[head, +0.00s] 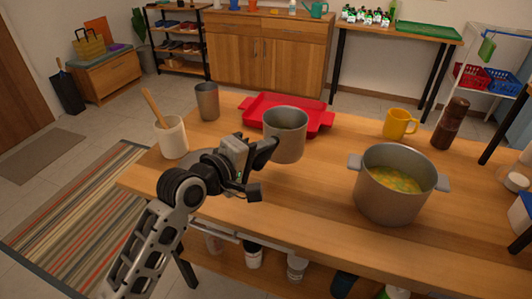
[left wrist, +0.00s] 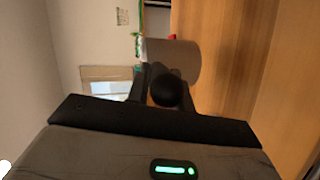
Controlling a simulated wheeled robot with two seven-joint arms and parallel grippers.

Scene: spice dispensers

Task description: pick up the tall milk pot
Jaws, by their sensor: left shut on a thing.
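The tall milk pot (head: 285,136) is a grey metal cylinder, upright in front of the red tray, with a dark handle toward my gripper. My left gripper (head: 264,150) is shut on that handle at the pot's left side. In the left wrist view the pot (left wrist: 178,58) shows ahead of the fingers, and the handle's round dark end (left wrist: 168,90) sits between the fingers (left wrist: 165,92). The gripper hides part of the handle. I cannot tell whether the pot's base touches the table. My right gripper is not in view.
The wooden table (head: 240,208) also holds a red tray (head: 318,120), a grey cup (head: 207,101), a white utensil crock (head: 172,138), a large soup pot (head: 388,196), a yellow mug (head: 399,124) and a brown mill (head: 450,124). Bare wood lies between the two pots.

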